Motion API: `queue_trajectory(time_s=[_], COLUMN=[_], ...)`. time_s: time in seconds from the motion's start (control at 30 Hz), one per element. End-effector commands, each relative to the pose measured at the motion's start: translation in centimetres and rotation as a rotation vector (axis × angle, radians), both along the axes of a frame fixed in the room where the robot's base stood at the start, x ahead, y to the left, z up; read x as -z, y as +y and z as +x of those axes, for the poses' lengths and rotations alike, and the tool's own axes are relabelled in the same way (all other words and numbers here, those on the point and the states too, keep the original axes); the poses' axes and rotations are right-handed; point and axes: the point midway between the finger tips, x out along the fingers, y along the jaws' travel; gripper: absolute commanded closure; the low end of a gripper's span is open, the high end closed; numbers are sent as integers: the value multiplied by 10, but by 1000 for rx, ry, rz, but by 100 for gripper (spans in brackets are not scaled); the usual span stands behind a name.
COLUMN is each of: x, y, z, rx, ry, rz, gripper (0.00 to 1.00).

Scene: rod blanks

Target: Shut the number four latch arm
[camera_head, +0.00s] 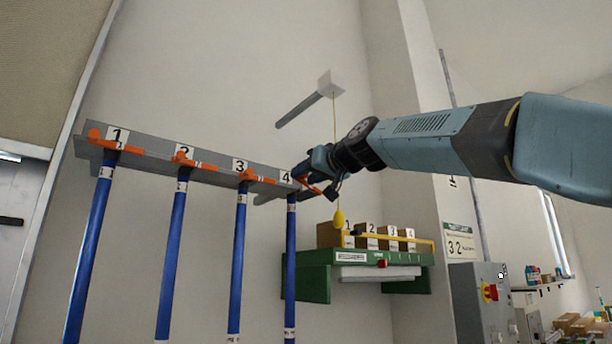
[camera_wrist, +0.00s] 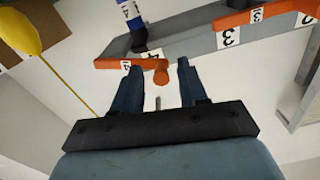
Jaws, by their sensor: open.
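The number four latch arm is an orange bar with a round knob. In the wrist view the latch arm (camera_wrist: 112,64) lies beside the grey rail, with its knob between my fingertips. My gripper (camera_wrist: 159,68) is open around the knob; I cannot tell whether either finger touches it. In the head view my gripper (camera_head: 312,181) is at the right end of the rail, by the number 4 plate (camera_head: 286,177). It partly hides the orange latch arm there. The blue number four rod (camera_head: 291,255) hangs upright below the plate.
The grey rail (camera_head: 222,170) also carries orange latch arms one (camera_head: 100,142), two (camera_head: 190,162) and three (camera_head: 256,178), each above a blue rod. A yellow pull bulb (camera_head: 339,218) hangs on a cord close to my gripper. A green shelf (camera_head: 310,258) with numbered boxes stands behind.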

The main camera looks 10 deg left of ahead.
Motion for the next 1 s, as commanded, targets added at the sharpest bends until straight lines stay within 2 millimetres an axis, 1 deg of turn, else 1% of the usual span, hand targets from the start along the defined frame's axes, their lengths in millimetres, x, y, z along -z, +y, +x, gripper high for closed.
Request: queue_trajectory(time_s=[0.2,0.23,0.6,0.67,1.0], x=[0,0,0,0,1], y=[0,1,1,1,0], z=[0,0,0,0,0], rx=[0,0,0,0,0], ry=[1,1,1,1,1], rz=[-1,-1,-1,-1,-1], gripper=[58,59,95,100,100])
